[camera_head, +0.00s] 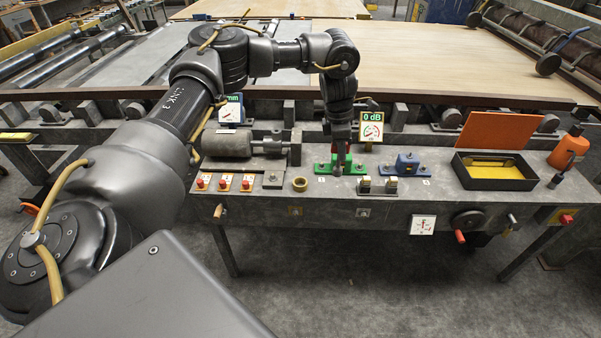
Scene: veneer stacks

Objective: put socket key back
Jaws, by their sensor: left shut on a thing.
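My left gripper (340,155) reaches down from above over the middle of the grey bench, its fingers shut. It is shut on the socket key, which is small and mostly hidden by the fingers. The fingertips are at a green holder (323,168) on the bench top. From this view I cannot tell whether the key is in the holder or just above it. A blue holder (405,163) stands to the right of the green one. My right gripper is not in view.
A brass ring (300,184) and several red buttons (224,184) lie left along the bench front. A gauge reading 0 dB (371,129) stands behind the gripper. A black tray (494,180) with a yellow bottom and an orange bottle (569,149) are at the right.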

